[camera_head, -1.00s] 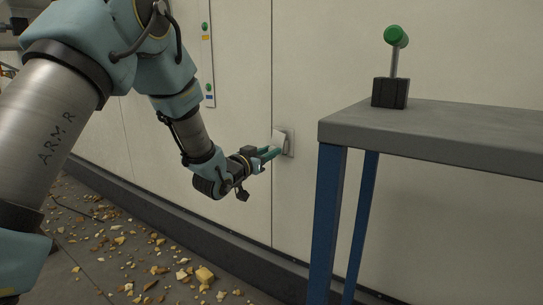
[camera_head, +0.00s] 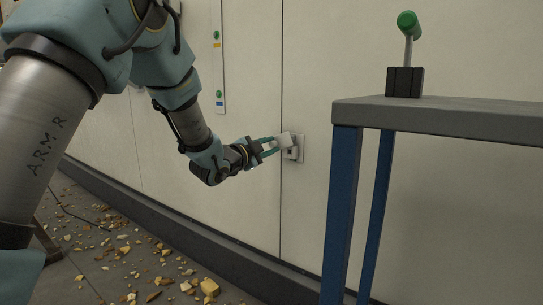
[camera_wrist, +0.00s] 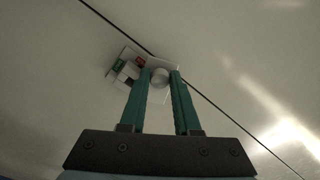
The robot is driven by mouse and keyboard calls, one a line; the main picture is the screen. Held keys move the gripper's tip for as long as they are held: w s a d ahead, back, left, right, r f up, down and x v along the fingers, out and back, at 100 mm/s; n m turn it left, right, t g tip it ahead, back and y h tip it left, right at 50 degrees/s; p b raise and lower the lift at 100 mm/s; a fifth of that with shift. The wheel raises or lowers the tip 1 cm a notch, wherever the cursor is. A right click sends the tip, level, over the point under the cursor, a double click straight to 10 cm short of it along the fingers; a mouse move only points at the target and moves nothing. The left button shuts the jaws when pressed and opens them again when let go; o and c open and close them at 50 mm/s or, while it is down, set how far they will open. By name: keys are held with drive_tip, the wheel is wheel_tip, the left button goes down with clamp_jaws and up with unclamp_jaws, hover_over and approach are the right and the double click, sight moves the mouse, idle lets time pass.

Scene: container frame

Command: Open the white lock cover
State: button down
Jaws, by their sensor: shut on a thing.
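The white lock cover (camera_head: 284,139) stands swung out from the small lock box (camera_head: 299,146) on the pale wall. A dark slot and inner parts of the box show beside it. In the wrist view the cover (camera_wrist: 155,61) has a round white knob (camera_wrist: 160,78) between the teal fingertips. The opened lock (camera_wrist: 125,66) shows a red and a green patch to the left. My gripper (camera_head: 275,146) is shut on the cover's knob, and its fingertips also show in the wrist view (camera_wrist: 160,75). The fingers hide part of the cover.
A grey-topped table (camera_head: 450,119) with blue legs stands at the right. A green-knobbed lever (camera_head: 408,52) is on it. A panel with green buttons (camera_head: 217,60) is on the wall at the upper left. Rubble (camera_head: 209,287) lies on the floor at the lower left.

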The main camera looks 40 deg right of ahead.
drive_tip(key=shift+r+m+b, duration=0.55)
drive_tip(key=shift+m+b, duration=0.25)
drive_tip(key=shift+m, duration=0.55)
drive_tip(key=shift+r+m+b, duration=0.5)
drive_tip(key=shift+m+b, duration=0.35)
drive_tip(key=shift+m, duration=0.55)
drive_tip(key=shift+r+m+b, duration=0.55)
drive_tip(key=shift+m+b, duration=0.25)
drive_tip(key=shift+m, duration=0.55)
drive_tip(key=shift+r, duration=0.1)
drive_tip(key=c, duration=0.6)
unclamp_jaws()
drive_tip(key=p+v, duration=0.2)
drive_tip(key=v, duration=0.8)
drive_tip(key=shift+a+p, duration=0.35)
drive_tip(key=shift+a, duration=0.05)
